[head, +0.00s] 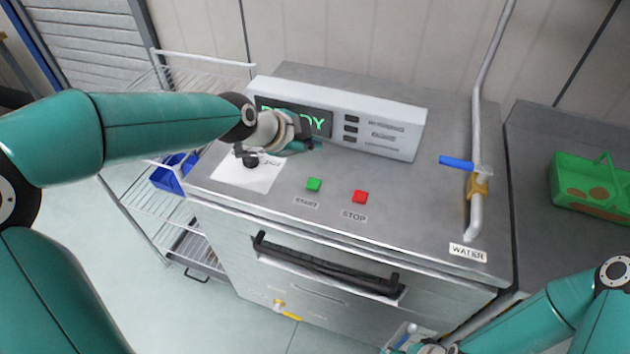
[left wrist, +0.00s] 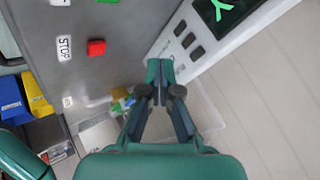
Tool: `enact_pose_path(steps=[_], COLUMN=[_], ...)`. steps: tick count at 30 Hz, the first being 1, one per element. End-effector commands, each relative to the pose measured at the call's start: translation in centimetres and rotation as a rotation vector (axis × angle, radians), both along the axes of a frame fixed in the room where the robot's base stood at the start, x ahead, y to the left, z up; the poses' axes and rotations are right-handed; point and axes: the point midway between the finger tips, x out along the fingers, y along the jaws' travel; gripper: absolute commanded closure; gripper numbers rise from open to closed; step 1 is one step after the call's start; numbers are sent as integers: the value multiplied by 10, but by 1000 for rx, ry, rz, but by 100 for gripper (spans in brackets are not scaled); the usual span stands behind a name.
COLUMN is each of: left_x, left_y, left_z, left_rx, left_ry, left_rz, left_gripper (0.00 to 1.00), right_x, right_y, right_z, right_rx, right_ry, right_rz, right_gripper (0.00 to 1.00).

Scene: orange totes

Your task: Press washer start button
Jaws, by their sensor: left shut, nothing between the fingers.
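The washer's grey top (head: 430,170) carries a green START button (head: 314,184) and, to its right, a red STOP button (head: 360,197). Both have labels in front of them. My left gripper (head: 312,145) is shut and empty, above the top and behind the green button, apart from it. It hides part of the green display text. In the left wrist view the shut fingers (left wrist: 159,75) point toward the control panel's edge; the red button (left wrist: 96,47) is left of them and the green one (left wrist: 107,1) is cut by the top edge. My right gripper is barely visible at the bottom edge.
The white control panel (head: 385,131) stands along the back of the top. A pipe (head: 476,214) with a blue lever (head: 456,162) rises at right, by the WATER label. A black handle (head: 325,267) crosses the front. A green basket (head: 590,188) stands farther right; a wire rack is left.

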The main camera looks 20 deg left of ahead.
Motion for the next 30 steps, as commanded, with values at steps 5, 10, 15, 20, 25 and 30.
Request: enact_pose_path(steps=[5,10,15,20,25,30], left_x=[0,0,0,0,0,0], left_y=[-1,-1,-1,-1,-1,-2], left_z=[-13,-34,-59,-78,-86,-87], left_rx=[0,0,0,0,0,0], left_ry=[1,2,3,0,0,0], left_rz=[-2,-1,-2,-2,-2,-2], left_gripper=[100,100,100,100,100,100], right_x=[0,0,0,0,0,0], right_y=[0,0,0,0,0,0], right_z=[-8,-20,-36,-56,-66,-67], right_rx=[0,0,0,0,0,0], right_ry=[0,0,0,0,0,0], right_rz=[0,0,0,0,0,0], right_gripper=[33,33,33,33,33,33])
